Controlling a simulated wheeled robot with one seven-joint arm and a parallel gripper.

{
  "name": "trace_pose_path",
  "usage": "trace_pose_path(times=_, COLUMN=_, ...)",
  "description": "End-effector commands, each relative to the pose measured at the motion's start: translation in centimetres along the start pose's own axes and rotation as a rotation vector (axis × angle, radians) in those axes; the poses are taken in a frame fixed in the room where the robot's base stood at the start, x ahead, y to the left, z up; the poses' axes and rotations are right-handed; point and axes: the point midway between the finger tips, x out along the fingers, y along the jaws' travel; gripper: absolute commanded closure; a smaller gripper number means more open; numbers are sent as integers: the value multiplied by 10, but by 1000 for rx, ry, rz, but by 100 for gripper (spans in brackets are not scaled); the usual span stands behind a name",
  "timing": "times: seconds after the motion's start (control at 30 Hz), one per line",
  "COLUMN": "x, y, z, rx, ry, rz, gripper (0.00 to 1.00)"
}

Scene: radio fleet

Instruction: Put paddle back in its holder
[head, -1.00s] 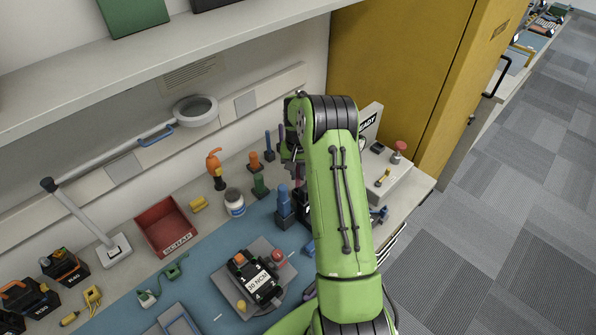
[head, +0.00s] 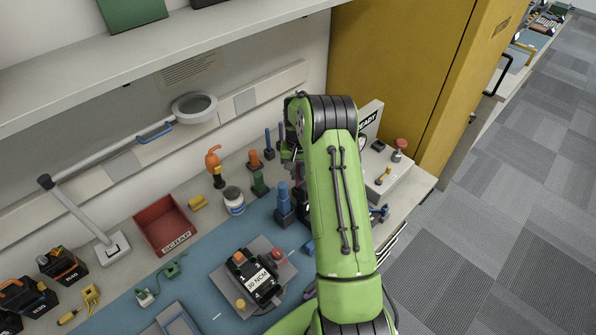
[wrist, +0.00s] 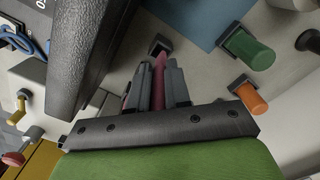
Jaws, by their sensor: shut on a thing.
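My gripper (wrist: 157,82) is shut on a slim dark red piece (wrist: 159,72), which I take to be the paddle's handle. The rest of the paddle is hidden or cannot be made out. A small dark square socket (wrist: 160,44) is just beyond the fingertips, and I cannot tell whether the held piece touches it or enters it. In the head view my gripper (head: 290,162) is at the back right of the bench, mostly hidden by my green arm.
A green handle (head: 259,184) and an orange handle (head: 254,160) stand in dark sockets beside my gripper. A blue-topped tool (head: 284,202) is close in front. A large dark block fills the wrist view's upper left (wrist: 88,50). A white box (head: 384,178) stands right.

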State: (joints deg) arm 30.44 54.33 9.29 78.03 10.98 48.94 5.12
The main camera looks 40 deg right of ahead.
Motion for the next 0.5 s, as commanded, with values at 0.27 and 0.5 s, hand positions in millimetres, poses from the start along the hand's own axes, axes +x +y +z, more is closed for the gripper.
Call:
trace_pose_path(times=0.27, x=10, y=0, z=0, rx=0, ry=0, rz=0, gripper=100)
trace_pose_path(times=0.5, x=17, y=0, z=0, rx=0, ry=0, rz=0, gripper=100)
